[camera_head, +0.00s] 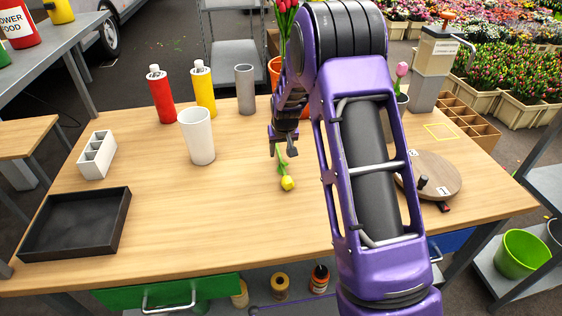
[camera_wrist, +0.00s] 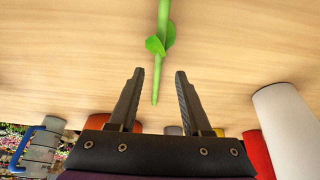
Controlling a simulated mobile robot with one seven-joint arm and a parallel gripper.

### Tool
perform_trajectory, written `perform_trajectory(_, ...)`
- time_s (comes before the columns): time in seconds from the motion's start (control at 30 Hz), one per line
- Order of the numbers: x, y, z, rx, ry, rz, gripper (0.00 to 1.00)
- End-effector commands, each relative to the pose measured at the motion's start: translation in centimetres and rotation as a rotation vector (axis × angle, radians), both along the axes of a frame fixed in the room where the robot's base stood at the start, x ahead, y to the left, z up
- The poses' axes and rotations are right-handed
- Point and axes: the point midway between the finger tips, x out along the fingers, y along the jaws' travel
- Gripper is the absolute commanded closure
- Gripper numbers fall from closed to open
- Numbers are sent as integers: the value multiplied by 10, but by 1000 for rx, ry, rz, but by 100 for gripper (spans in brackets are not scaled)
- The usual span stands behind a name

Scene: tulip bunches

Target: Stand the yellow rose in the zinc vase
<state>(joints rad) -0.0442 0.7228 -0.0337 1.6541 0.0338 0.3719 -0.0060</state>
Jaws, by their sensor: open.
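The yellow rose (camera_head: 288,183) lies on the wooden table, its bloom toward the near side and its green stem running back under my gripper. My gripper (camera_head: 296,152) is open, pointing down over the stem. In the wrist view the green stem (camera_wrist: 163,25) with two leaves runs between the open fingers (camera_wrist: 159,74), its cut end showing between them; no finger visibly touches it. A tall grey cylinder (camera_head: 245,90), which looks like the zinc vase, stands upright at the table's back, left of my arm.
A white vase (camera_head: 197,136), red bottle (camera_head: 160,94) and yellow bottle (camera_head: 203,88) stand left of the grey cylinder. A black tray (camera_head: 75,224) is front left. A round wooden board (camera_head: 440,172) is at right. The table's front middle is clear.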

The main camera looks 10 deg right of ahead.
Motion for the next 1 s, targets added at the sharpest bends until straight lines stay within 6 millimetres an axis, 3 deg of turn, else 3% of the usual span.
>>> perform_trajectory(0.2, 10, -3, -29, 0, 2, -1, 51)
perform_trajectory(0.47, 12, -3, -31, 0, 0, -1, 51)
perform_trajectory(0.5, 12, -3, -31, 0, 0, -1, 53)
perform_trajectory(0.77, 12, -3, -31, 0, 0, -1, 100)
perform_trajectory(1.0, 12, -3, -31, 0, 0, -1, 100)
